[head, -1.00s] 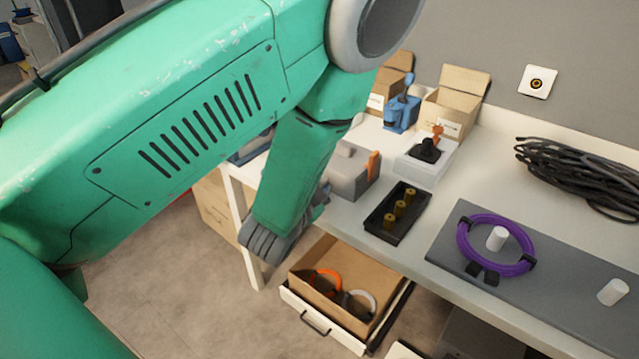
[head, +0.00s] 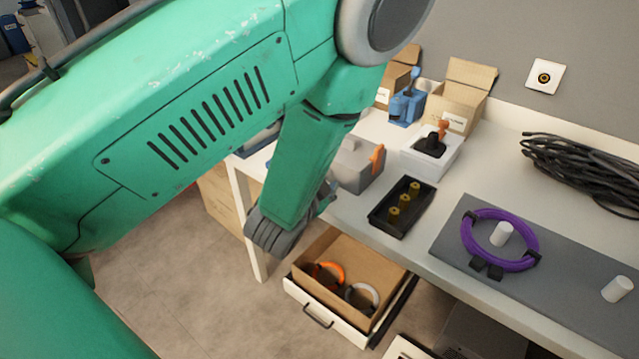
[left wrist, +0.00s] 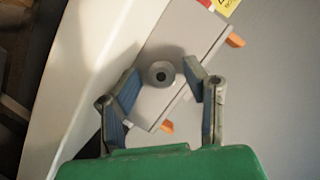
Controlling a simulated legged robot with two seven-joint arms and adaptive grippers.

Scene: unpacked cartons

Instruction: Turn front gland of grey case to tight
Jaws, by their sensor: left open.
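The grey case (head: 356,168) stands on the white bench near its front edge, with an orange latch (head: 377,158) on its side. It also shows in the left wrist view (left wrist: 193,47), with orange latches on one side. A round grey gland (left wrist: 161,73) with a dark centre shows at the near end of the case. My left gripper (left wrist: 162,88) is open, with one finger on each side of the gland in the picture. I cannot tell whether the fingers touch it. In the head view my left gripper (head: 325,197) is mostly hidden behind my own arm. My right gripper is out of view.
A black tray (head: 378,222) with several brass parts stands right of the case. A purple cable coil (head: 524,263) lies on a grey mat (head: 572,285). Below the bench, an open drawer (head: 330,325) holds a carton. Boxes and a blue tool (head: 401,110) stand behind.

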